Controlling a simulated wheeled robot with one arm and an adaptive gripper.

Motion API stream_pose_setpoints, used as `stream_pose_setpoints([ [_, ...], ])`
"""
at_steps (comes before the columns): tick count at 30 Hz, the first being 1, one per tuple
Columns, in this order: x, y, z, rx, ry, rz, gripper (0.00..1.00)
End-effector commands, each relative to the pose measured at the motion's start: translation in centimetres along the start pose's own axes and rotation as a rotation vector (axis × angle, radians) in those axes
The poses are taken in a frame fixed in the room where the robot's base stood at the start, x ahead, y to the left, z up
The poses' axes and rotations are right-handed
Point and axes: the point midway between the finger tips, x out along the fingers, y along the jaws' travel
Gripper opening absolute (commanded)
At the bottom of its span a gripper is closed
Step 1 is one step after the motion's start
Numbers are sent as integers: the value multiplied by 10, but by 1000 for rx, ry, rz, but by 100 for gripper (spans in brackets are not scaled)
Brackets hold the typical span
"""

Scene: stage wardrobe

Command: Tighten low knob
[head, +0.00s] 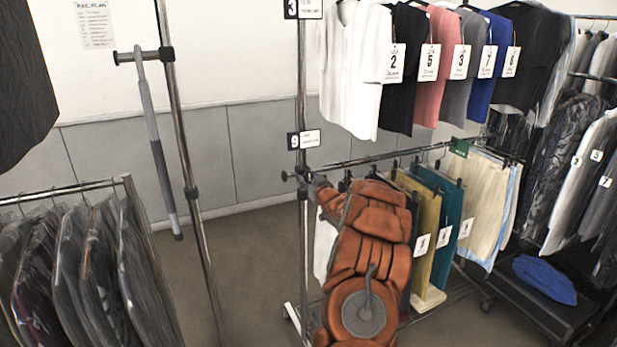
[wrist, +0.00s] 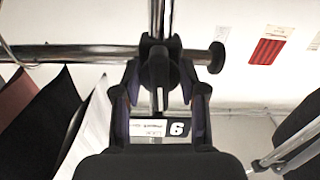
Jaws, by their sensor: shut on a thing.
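The low clamp (wrist: 176,45) sits where the chrome post meets the rail, dark in the wrist view. My gripper (wrist: 160,72) is at the front of this clamp, its two fingers on either side of a dark central piece, the low knob. The fingers are shut on it and hide most of its shape. A round dark end piece (wrist: 217,57) sticks out sideways, outside my fingers. It also shows in the head view (head: 285,176), left of the post. In the head view my orange arm hides much of the gripper.
The "9" sign (head: 294,141) is on the post above the clamp, near my fingers. Trousers (head: 424,215) hang on the low rail (head: 350,162), shirts (head: 352,60) above. Another rack (head: 85,187) stands left. Floor (head: 240,250) between the racks is clear.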

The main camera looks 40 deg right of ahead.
Motion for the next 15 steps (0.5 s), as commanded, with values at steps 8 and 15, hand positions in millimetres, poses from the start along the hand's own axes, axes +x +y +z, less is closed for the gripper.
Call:
stream_pose_setpoints([
  [8, 0, 0, 0, 82, 0, 1, 7],
  [15, 0, 0, 0, 97, 1, 1, 7],
])
